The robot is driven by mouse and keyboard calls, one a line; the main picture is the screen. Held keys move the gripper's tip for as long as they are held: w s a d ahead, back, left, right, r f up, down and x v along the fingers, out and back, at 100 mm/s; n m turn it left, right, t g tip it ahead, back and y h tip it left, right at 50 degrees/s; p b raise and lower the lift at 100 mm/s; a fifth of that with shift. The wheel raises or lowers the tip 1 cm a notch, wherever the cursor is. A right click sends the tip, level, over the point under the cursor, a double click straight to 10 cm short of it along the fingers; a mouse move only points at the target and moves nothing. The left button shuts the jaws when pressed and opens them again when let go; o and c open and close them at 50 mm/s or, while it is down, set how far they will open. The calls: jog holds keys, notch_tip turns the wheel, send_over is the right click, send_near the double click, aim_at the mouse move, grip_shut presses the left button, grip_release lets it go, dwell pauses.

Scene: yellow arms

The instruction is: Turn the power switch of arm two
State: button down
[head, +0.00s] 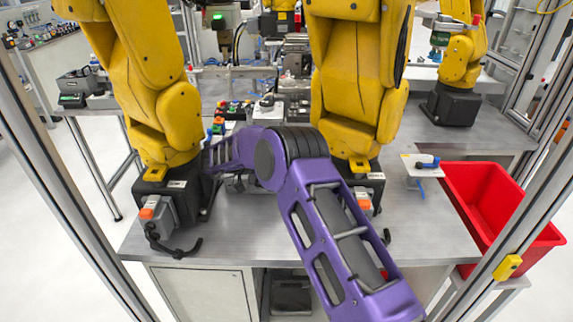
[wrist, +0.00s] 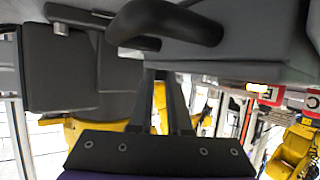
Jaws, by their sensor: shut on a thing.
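Two large yellow arms stand at the front of the table in the head view: the left arm (head: 167,110) and the right arm (head: 355,90). A grey box with an orange-red switch (head: 147,213) sits at the left arm's base. A similar orange switch (head: 364,199) shows at the right arm's base, partly hidden by my purple arm. My arm reaches left across the table, its far end beside the left arm's base. In the wrist view my gripper (wrist: 170,77) has its fingers against a dark part (wrist: 165,22) with a curved black piece. What exactly they grip is unclear.
A red bin (head: 500,205) stands at the right. A small white stand with a blue part (head: 428,163) is on the table's right side. Coloured buttons (head: 225,112) lie behind my arm. Metal frame posts border both sides.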

jog(key=c, duration=0.9)
grip_release()
jog(key=shift+o, duration=0.2)
jog(key=shift+d+n+t, duration=0.1)
jog(key=shift+n+t, duration=0.2)
